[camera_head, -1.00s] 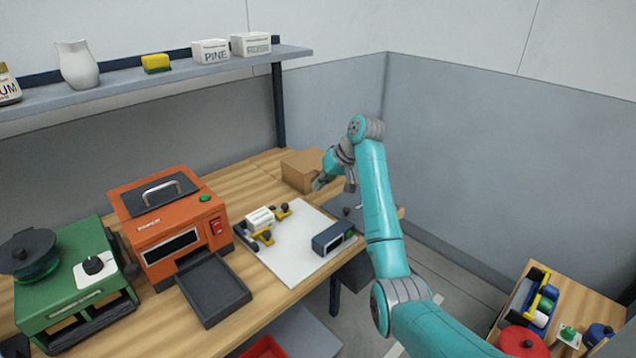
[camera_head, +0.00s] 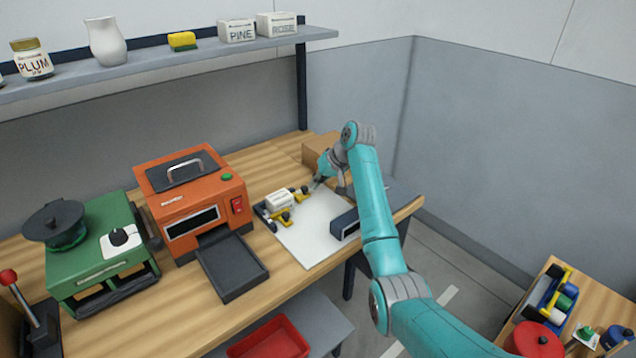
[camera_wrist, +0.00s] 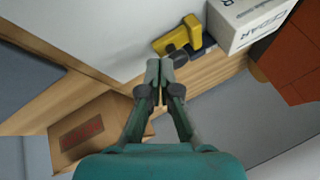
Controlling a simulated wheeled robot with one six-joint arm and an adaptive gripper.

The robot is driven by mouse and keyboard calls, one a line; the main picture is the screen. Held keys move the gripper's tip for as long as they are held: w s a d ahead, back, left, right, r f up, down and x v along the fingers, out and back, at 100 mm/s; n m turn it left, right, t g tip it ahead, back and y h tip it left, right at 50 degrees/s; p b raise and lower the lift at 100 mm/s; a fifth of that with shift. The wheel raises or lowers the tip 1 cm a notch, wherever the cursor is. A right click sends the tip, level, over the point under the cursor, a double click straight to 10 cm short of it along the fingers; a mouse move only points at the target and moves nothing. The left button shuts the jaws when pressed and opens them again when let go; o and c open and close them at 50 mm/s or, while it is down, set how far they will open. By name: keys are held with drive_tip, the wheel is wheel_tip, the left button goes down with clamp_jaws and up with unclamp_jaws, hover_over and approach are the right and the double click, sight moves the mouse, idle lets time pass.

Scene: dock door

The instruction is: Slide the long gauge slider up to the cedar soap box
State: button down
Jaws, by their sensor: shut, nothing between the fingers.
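The white cedar soap box (camera_head: 279,201) stands on the worktable at the far left edge of a white board, beside dark and yellow gauge parts. It also shows in the wrist view (camera_wrist: 238,28), with "CEDAR" printed on it. A yellow gauge slider (camera_head: 301,193) is on the box's right; in the wrist view the yellow slider (camera_wrist: 178,41) is close to the box. Another yellow part (camera_head: 283,218) is in front of the box. I cannot tell which is the long one. My gripper (camera_head: 315,185) is shut and empty, its fingertips (camera_wrist: 159,70) close to the slider.
A dark block (camera_head: 345,226) is on the white board (camera_head: 305,245), partly behind my arm. A cardboard box (camera_head: 318,146) stands behind my gripper. The orange machine (camera_head: 195,200) with its dark tray (camera_head: 232,270) is left of the gauge. The board's middle is clear.

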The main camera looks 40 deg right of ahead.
sight(298, 196)
drive_tip(key=shift+s+a, duration=0.1)
drive_tip(key=shift+a, duration=1.9)
